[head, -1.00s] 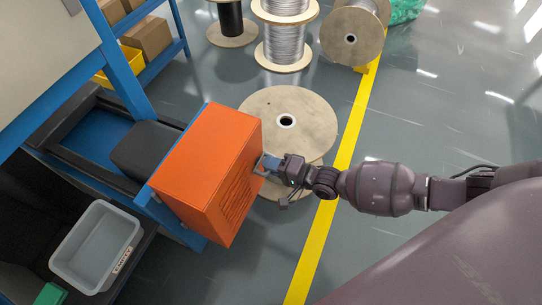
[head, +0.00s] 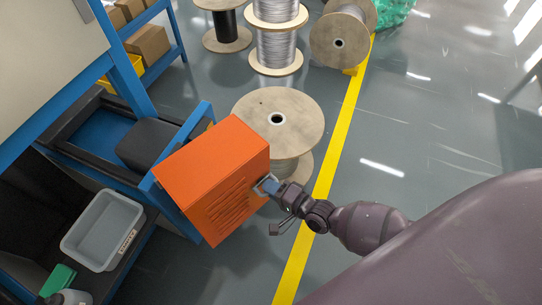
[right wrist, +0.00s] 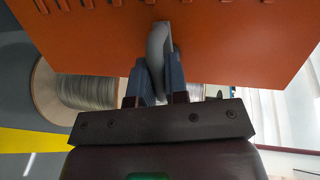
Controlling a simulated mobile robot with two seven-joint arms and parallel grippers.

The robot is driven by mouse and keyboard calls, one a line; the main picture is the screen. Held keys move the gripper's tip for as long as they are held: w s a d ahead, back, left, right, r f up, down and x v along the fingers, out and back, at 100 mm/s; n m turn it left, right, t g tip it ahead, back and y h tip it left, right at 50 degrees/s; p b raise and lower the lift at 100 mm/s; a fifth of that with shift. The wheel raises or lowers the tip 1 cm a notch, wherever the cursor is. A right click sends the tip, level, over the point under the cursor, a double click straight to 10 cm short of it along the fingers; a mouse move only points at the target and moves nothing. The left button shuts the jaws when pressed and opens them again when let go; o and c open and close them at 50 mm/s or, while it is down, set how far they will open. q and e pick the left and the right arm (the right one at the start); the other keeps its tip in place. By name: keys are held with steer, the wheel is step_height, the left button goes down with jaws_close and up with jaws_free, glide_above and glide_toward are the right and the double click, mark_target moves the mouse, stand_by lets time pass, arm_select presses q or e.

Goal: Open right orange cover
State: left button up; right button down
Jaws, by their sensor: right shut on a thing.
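The orange cover (head: 215,175) is a box-shaped hood with slots on its near side, on the blue frame of the machine at the left in the head view. It is swung out at an angle to the frame. Its grey handle (right wrist: 159,55) sticks out of the orange face in the right wrist view. My right gripper (head: 270,187) is at the cover's right side, with its fingers (right wrist: 160,80) shut around the handle. The cover's inside is hidden. My left gripper is not in view.
A large wooden spool (head: 290,110) stands close behind the cover. More cable spools (head: 275,40) stand at the back. A grey bin (head: 102,229) sits on the machine's lower shelf. The floor right of the yellow line (head: 335,155) is clear.

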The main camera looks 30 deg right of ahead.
steer(key=shift+s+a, duration=0.25)
steer(key=shift+s, duration=0.3)
steer(key=c, duration=1.1)
jaws_free()
steer(key=shift+w+d, duration=0.1)
steer(key=shift+c, duration=0.2)
steer(key=p+v, duration=0.1)
steer(key=v, duration=0.9)
steer(key=shift+s+d+p, duration=0.15)
steer(key=shift+s+p, duration=0.2)
steer(key=shift+r, duration=0.1)
